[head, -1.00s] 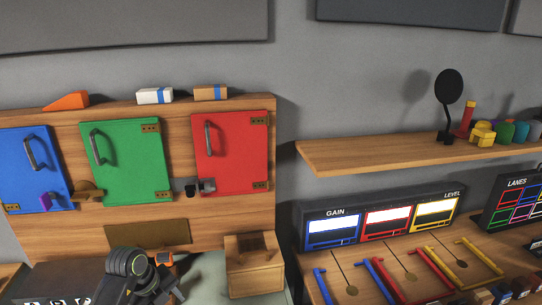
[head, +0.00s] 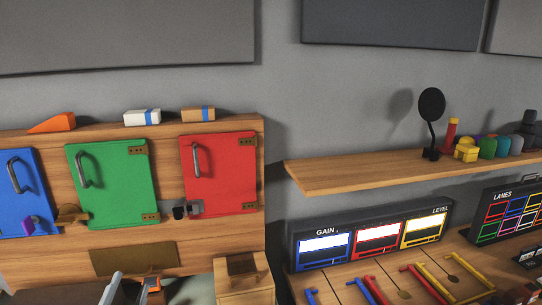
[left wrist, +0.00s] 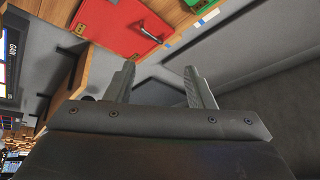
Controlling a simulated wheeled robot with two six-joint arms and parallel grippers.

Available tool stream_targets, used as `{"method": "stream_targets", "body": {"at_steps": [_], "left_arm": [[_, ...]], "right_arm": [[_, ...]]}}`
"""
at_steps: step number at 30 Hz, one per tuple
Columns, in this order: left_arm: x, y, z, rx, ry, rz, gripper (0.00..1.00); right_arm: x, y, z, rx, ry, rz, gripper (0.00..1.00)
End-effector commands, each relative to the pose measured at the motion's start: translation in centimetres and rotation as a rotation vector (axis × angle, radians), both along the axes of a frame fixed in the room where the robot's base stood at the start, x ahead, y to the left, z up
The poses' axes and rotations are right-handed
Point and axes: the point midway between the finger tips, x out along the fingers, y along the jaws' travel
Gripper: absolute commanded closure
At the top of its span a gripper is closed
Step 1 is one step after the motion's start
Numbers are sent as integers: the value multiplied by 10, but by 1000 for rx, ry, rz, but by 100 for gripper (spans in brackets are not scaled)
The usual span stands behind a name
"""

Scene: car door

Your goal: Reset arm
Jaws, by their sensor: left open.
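My left gripper (head: 126,291) shows at the bottom edge of the head view, partly cut off, below the wooden door panel. In the left wrist view my left gripper (left wrist: 159,78) is open, its two fingers apart with nothing between them. Its fingers point toward the grey wall and stand clear of the doors. My right gripper is in neither view.
The wooden panel carries blue (head: 22,190), green (head: 112,183) and red (head: 218,174) doors, all apparently shut. An orange object (head: 153,284) lies near my left gripper. A wooden box (head: 245,286) stands right of it. A shelf (head: 350,175) juts out at right.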

Motion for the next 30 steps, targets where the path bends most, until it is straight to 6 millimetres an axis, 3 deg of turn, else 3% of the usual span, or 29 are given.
{"method": "stream_targets", "body": {"at_steps": [6,12,16,21,30], "left_arm": [[-42,63,-41,-314,183,293,51],[-95,90,-106,-555,480,506,51],[-139,85,-149,-678,724,598,51],[-195,63,-189,-778,1029,648,51],[-273,17,-222,-844,1452,625,51]], "right_arm": [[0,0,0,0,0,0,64],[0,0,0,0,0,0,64],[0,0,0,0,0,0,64],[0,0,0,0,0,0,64],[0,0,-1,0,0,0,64]]}}
